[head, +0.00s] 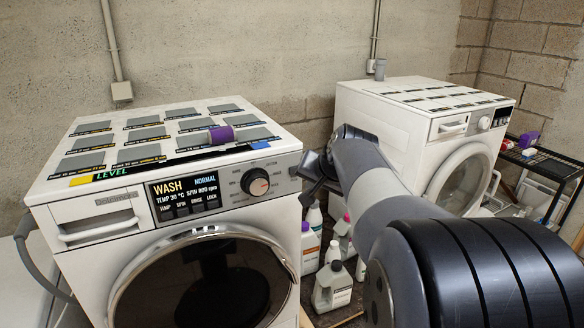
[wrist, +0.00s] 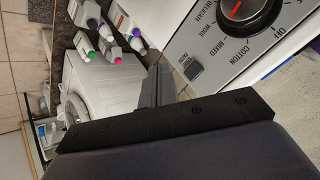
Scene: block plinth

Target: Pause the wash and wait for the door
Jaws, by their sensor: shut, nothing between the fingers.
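The near washer (head: 80,215) stands at left, its round dark door (head: 205,285) shut. Its display (head: 186,193) reads WASH, NORMAL, with temperature and spin, and LOCK among the words below. My gripper (head: 312,178) is shut and empty at the panel's right end. In the wrist view its fingers (wrist: 157,85) are apart from the button.
A purple cylinder (head: 221,135) and several grey labelled pads lie on the washer's top. A second white washer (head: 390,120) stands behind my arm. Several detergent bottles (head: 333,285) stand on the floor between the machines. A black wire shelf (head: 550,160) is at far right.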

